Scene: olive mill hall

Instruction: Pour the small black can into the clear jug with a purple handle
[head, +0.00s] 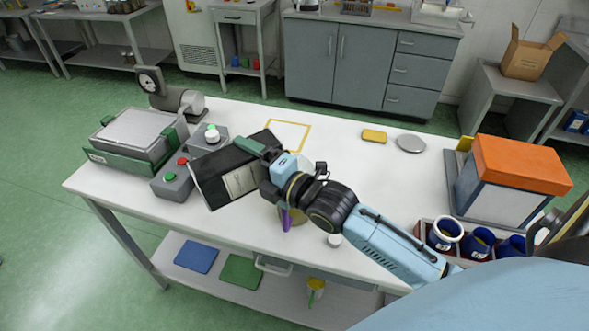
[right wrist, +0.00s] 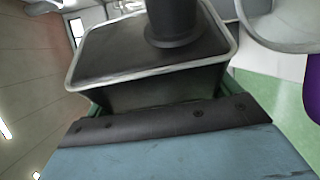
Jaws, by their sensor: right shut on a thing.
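The small black can (head: 222,178) is a boxy black container with a pale label, and it leans in the head view. My right gripper (head: 264,158) is shut on it and holds it above the table. In the right wrist view, the can's top (right wrist: 110,50) has a pale rim and a dark round neck or cap. The clear jug (head: 299,215) stands below my right wrist, mostly hidden by it; its purple handle (head: 287,221) shows. In the right wrist view, the jug's rim (right wrist: 285,45) is beside the can, at upper right. My left gripper is out of view.
A control box (head: 172,184) with buttons and a grey-green device (head: 137,132) stand left on the white table (head: 345,150). A yellow sponge (head: 374,136) and grey disc (head: 410,143) lie behind. An orange-topped box (head: 520,165) and a crate of blue mugs (head: 446,234) stand right.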

